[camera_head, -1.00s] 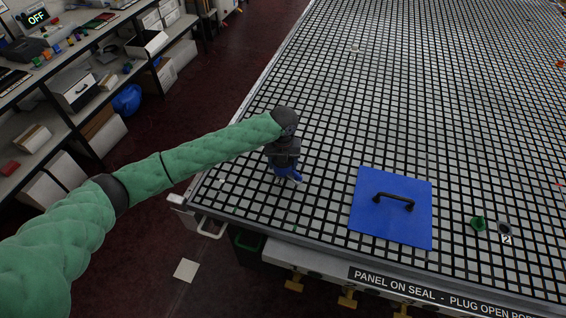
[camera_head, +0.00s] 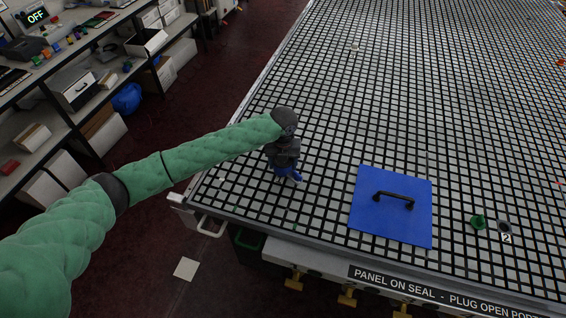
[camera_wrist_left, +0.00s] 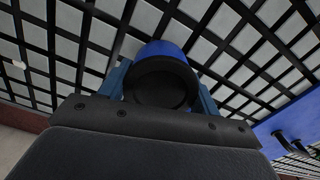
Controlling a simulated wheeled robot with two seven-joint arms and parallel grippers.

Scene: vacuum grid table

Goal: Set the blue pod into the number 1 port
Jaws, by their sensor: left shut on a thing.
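My left gripper (camera_head: 290,178) is low over the front left part of the grid table, pointing down. It is shut on the blue pod (camera_wrist_left: 168,50), a round blue cup with a dark inside that sits between the two fingers in the left wrist view. In the head view the pod is hard to tell from the blue fingers. I cannot tell if the pod touches the table. No port marked 1 can be made out in either view. A dark port (camera_head: 504,227) marked 2 lies at the right. My right gripper is not in view.
A blue panel (camera_head: 365,218) with a black handle lies flat on the grid table (camera_head: 400,110), right of my left gripper. A green pod (camera_head: 478,222) stands left of the port marked 2. Shelves (camera_head: 60,110) stand at the left. The grid behind is mostly clear.

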